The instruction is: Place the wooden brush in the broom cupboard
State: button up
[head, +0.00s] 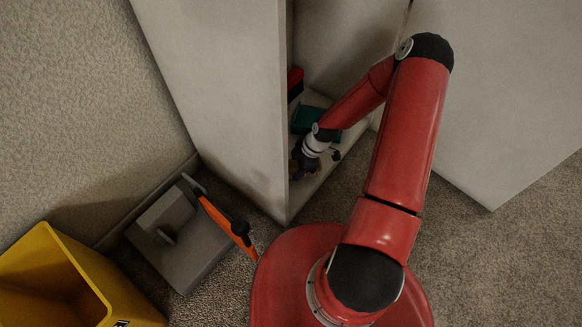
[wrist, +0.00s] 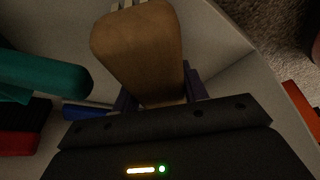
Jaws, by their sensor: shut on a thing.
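The wooden brush (wrist: 138,50) fills the upper middle of the wrist view, a tan block with pale bristle tips at the top edge. My gripper (wrist: 160,98) is shut on its narrow end. In the head view my gripper (head: 305,163) is inside the open broom cupboard (head: 232,95), low down near its left side wall and front edge. The brush cannot be made out in the head view. Whether the brush touches the cupboard floor I cannot tell.
Inside the cupboard are a teal object (head: 305,118) and a red object (head: 294,84). A blue object (wrist: 88,110) lies near my gripper. Outside stand a grey dustpan-like box (head: 185,240), an orange-handled tool (head: 228,222) and a yellow bin (head: 75,275).

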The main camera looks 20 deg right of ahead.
jog(key=shift+w+a+f, duration=0.8)
jog(key=shift+w+f, duration=0.25)
jog(key=shift+f+b, duration=0.15)
jog(key=shift+b, duration=0.25)
jog(key=o, duration=1)
jog(key=shift+o, duration=0.2)
jog(key=p+v, duration=0.3)
jog(key=v, duration=0.9)
jog(key=shift+s, duration=0.1)
